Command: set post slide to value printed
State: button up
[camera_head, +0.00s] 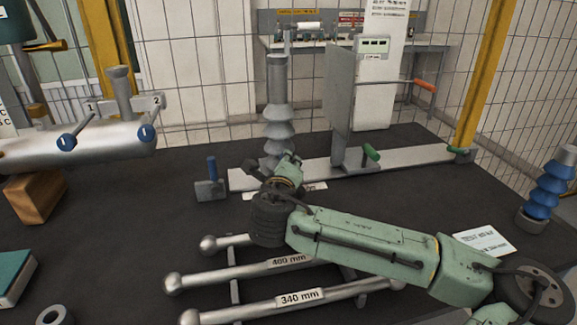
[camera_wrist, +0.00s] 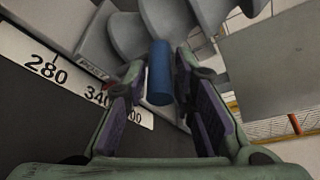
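The post (camera_head: 277,105), a grey ribbed bushing, stands at the left part of a pale metal rail (camera_head: 420,158). In the wrist view, a slide edge labelled POST (camera_wrist: 92,68) lies beside a white scale (camera_wrist: 40,62) reading 280, 340 and a partly hidden number that ends in 00. My gripper (camera_wrist: 160,65) is open, with a blue upright handle (camera_wrist: 160,75) between its fingertips; no clear contact shows. In the head view my gripper (camera_head: 285,172) is at the post's base and hides much of it and of the scale. The slide's pointer position is not clear.
A grey plate (camera_head: 339,85) on a green-handled slide (camera_head: 371,152) stands right of the post. A grey block with a blue handle (camera_head: 212,168) sits left. Rods marked 400 mm (camera_head: 288,261) and 340 mm (camera_head: 300,297) lie in front. A card (camera_head: 484,241) lies right, its text unreadable.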

jog(key=shift+o, duration=1.2)
jog(key=v, duration=0.7)
jog(key=shift+s, duration=0.3)
